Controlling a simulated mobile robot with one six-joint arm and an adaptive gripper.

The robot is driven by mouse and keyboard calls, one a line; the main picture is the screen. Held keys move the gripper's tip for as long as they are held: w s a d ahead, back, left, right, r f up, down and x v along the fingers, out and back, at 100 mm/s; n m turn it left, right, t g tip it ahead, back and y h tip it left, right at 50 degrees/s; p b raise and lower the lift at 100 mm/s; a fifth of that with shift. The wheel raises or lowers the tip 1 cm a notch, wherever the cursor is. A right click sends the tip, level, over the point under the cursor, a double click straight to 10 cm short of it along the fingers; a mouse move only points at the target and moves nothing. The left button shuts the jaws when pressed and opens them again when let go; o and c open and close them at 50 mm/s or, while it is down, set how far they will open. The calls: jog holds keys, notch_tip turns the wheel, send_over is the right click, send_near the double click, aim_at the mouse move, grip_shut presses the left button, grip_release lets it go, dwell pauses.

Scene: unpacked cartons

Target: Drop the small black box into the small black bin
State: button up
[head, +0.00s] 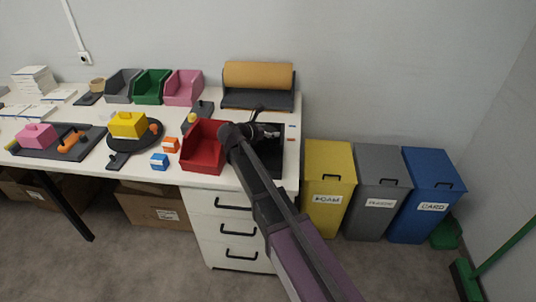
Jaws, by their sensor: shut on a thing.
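My gripper (266,131) is at the right end of the white table, over a black bin (276,144). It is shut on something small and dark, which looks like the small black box. Its outline is hard to make out against the dark bin and gripper. My arm covers the left part of the bin. I cannot tell how high above the bin floor the held thing is.
A red bin (203,158) stands just left of my arm. Grey (123,86), green (152,87) and pink (183,87) bins line the back. A brown paper roll (258,75) lies behind the black bin. Small orange (171,145) and blue (159,161) boxes lie left.

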jog(key=o, duration=0.8)
